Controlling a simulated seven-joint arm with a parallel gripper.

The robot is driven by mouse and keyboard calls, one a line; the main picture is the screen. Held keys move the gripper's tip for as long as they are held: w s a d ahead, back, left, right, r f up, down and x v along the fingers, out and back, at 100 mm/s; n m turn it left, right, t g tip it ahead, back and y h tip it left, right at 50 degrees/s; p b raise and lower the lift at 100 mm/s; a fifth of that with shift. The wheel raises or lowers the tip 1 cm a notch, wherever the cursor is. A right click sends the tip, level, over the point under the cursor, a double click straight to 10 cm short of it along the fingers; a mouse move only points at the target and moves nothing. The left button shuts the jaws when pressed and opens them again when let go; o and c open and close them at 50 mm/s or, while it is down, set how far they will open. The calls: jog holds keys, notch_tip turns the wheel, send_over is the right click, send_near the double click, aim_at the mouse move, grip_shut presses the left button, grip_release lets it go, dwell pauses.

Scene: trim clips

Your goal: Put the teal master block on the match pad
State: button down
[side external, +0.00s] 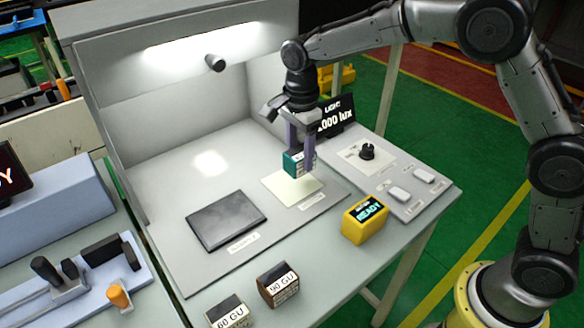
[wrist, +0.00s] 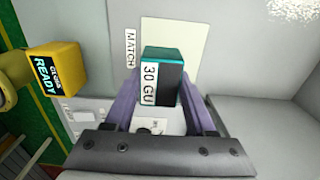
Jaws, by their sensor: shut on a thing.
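The teal master block (side external: 291,162) is held between the purple fingers of my gripper (side external: 303,160). In the wrist view the teal block (wrist: 168,56) has a white label reading "30 GU", and my gripper (wrist: 170,95) is shut on its sides. The match pad (side external: 290,188) is a cream square on the grey booth floor. The block is over the pad; in the side view it appears a little above its far part. The pad (wrist: 190,33) also shows behind the block in the wrist view, beside a "MATCH" label (wrist: 130,47). The block's underside is hidden.
A dark grey panel (side external: 227,219) lies left of the pad. A yellow gloss meter (side external: 366,218) reading "READY" stands at the front right. Blocks marked "60 GU" (side external: 229,311) and "90 GU" (side external: 278,285) stand at the front. A lux display (side external: 335,117) stands behind my gripper.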

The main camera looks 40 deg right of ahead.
aim_at(292, 168)
jog(key=shift+w+a+f, duration=0.25)
jog(key=shift+w+f, duration=0.65)
jog(key=shift+f, duration=0.25)
jog(key=shift+w+f, duration=0.1)
jog(key=shift+f, duration=1.5)
jog(key=shift+f, duration=0.1)
jog(key=shift+c, duration=1.2)
grip_release()
jog(key=shift+f, duration=0.1)
